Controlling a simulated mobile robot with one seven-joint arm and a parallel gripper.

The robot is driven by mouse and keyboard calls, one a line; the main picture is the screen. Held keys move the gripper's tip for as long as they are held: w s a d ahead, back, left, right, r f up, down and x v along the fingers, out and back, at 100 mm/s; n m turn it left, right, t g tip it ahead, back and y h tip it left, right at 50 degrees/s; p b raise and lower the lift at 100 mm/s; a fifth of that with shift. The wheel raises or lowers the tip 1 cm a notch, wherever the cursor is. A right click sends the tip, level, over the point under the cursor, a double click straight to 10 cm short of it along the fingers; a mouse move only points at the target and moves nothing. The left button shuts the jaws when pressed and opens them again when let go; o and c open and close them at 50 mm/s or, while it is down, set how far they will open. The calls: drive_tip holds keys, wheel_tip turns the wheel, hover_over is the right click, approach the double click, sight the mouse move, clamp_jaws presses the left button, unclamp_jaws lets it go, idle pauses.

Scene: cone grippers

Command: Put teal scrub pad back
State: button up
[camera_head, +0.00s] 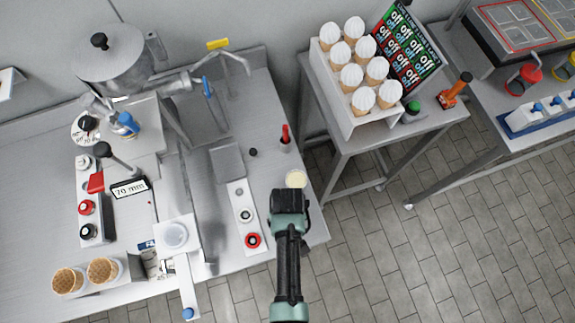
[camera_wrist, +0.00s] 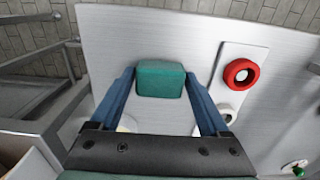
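The teal scrub pad (camera_wrist: 160,80) is a small squarish block in the middle of the wrist view. My gripper (camera_wrist: 160,74) has its two blue fingers on either side of the pad, with their tips against its left and right sides. The gap between the tips matches the pad's width. In the head view my gripper (camera_head: 290,198) is over the right part of the metal table (camera_head: 283,250) and hides the pad. How far the pad is above the table is hard to tell.
A round cream-topped item (camera_head: 296,179) is just beyond my gripper. A white strip (camera_head: 240,200) with a red ring knob (camera_head: 253,240) lies to the left. A red-handled item (camera_head: 285,138) stands farther back. The table's right edge is close by.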

drive_tip(key=shift+o, duration=1.1)
